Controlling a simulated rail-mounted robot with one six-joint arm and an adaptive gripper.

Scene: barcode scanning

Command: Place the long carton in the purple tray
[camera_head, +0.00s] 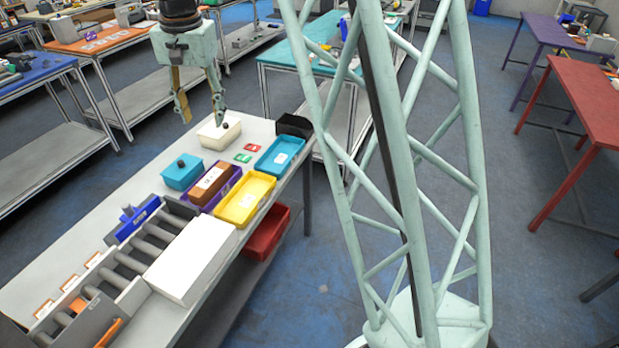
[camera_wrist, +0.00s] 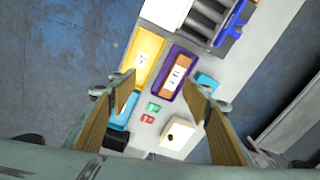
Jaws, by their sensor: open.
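The long brown carton (camera_head: 209,181) with a white label lies inside the purple tray (camera_head: 230,187), lengthwise. In the wrist view the carton (camera_wrist: 178,76) shows label up within the walls of the purple tray (camera_wrist: 184,52). My gripper (camera_head: 203,116) is open and empty, raised above the far part of the table, apart from the carton and tray. In the wrist view its two fingers (camera_wrist: 156,85) are spread wide, with nothing between them.
A yellow tray (camera_head: 245,198) stands right beside the purple tray, and a small teal box (camera_head: 182,172) on its other side. A blue tray (camera_head: 280,154), a white box (camera_head: 219,133) and red and green cards stand behind. A white block (camera_head: 192,260) and rollers are nearer.

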